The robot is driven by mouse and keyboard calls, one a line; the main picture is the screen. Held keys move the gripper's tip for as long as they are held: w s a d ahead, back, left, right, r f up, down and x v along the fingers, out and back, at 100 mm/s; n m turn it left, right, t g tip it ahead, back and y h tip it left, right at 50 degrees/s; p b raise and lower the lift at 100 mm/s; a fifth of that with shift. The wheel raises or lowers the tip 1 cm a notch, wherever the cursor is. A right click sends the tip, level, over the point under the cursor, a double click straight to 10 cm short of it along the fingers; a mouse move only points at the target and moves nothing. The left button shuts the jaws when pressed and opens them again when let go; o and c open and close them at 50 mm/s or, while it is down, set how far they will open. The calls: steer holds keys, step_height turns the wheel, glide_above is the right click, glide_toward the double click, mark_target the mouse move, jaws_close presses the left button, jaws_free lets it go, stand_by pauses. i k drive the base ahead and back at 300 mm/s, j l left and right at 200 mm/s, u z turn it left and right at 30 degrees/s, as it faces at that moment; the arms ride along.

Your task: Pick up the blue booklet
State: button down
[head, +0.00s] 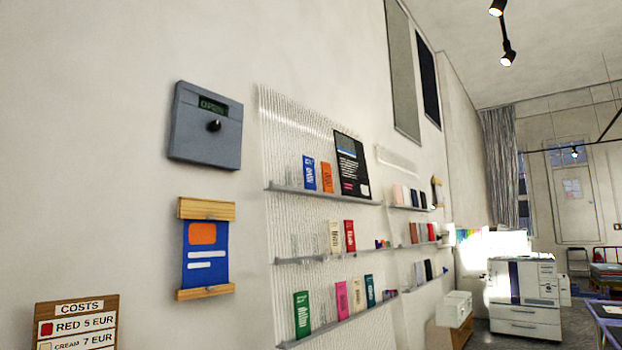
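A blue booklet (309,173) with pale lettering stands upright on the top ledge of the nearer wall rack. An orange booklet (327,177) stands just right of it, and a larger black sheet or booklet (351,165) stands further right. My gripper is not in the head view.
Lower ledges (325,326) hold green, pink, cream, red and teal booklets. A second rack (411,208) stands beyond. A grey box (205,127), a blue hanging banner (205,254) and a costs board (77,322) are at left. A white copier (524,298) stands back right.

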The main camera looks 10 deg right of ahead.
mark_target(308, 165)
steer(key=i+l+z, duration=0.15)
steer(key=i, duration=0.8)
steer(key=i+z, duration=0.15)
steer(key=i, duration=0.75)
steer(key=i+j+z, duration=0.15)
steer(key=i, duration=0.8)
steer(key=i+l+u, duration=0.35)
steer(key=i, duration=0.2)
steer(key=i+l+u, duration=0.35)
steer(key=i, duration=0.15)
steer(key=i+l+u, duration=0.35)
steer(key=i+l, duration=0.15)
steer(key=i, duration=0.2)
steer(key=k+j+z, duration=0.3)
steer(key=j+z, duration=0.15)
steer(key=k+j+z, duration=0.3)
steer(key=z, duration=0.2)
steer(key=k+j+z, duration=0.2)
steer(key=k+z, duration=0.25)
